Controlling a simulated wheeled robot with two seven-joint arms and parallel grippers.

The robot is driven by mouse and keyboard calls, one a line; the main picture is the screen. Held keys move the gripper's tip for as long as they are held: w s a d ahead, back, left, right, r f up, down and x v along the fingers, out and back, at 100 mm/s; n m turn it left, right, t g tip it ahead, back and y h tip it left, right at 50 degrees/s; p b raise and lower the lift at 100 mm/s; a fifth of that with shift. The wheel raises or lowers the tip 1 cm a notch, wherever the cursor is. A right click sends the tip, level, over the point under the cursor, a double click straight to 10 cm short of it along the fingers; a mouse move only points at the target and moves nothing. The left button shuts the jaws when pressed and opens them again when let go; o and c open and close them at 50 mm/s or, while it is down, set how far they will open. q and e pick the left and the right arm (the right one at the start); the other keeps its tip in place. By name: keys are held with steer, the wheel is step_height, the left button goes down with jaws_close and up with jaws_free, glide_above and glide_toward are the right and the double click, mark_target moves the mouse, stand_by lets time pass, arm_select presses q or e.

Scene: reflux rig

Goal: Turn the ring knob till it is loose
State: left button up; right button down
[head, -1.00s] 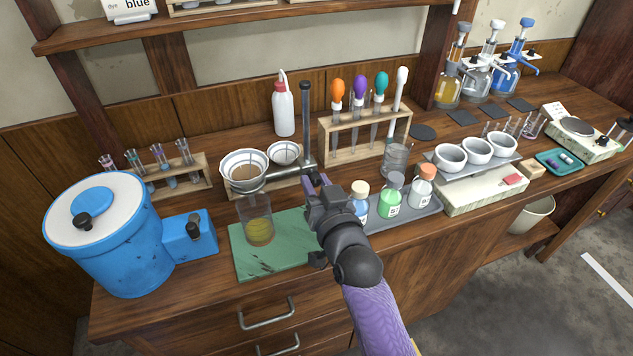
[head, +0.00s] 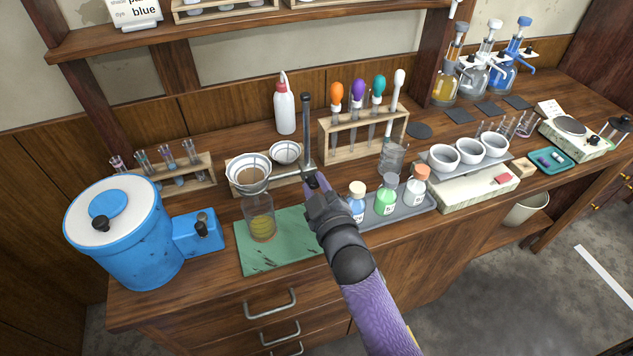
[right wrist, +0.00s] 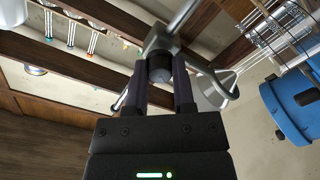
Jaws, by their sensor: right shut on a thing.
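The ring knob (right wrist: 160,70) is a dark round knob on a metal clamp block (right wrist: 160,40) in the right wrist view. My right gripper (right wrist: 161,88) is shut on it, one finger on each side. In the head view my right gripper (head: 318,182) reaches the clamp on the upright stand rod (head: 306,125), and its fingers hide the knob there. The ring arm runs left from the clamp and holds a white ribbed funnel (head: 248,170) above a beaker of yellow-brown liquid (head: 262,222). My left gripper is not in view.
A green mat (head: 285,250) lies under the beaker. A blue drum-shaped device (head: 130,240) stands at the left. A grey tray (head: 400,212) with bottles is close to the right of my arm. A wooden rack (head: 345,150) with droppers stands behind.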

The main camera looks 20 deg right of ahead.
steer(key=n, duration=0.5)
steer(key=shift+n, duration=0.3)
steer(key=n, duration=0.5)
steer(key=shift+n, duration=0.3)
steer(key=shift+c, duration=2.2)
jaws_free()
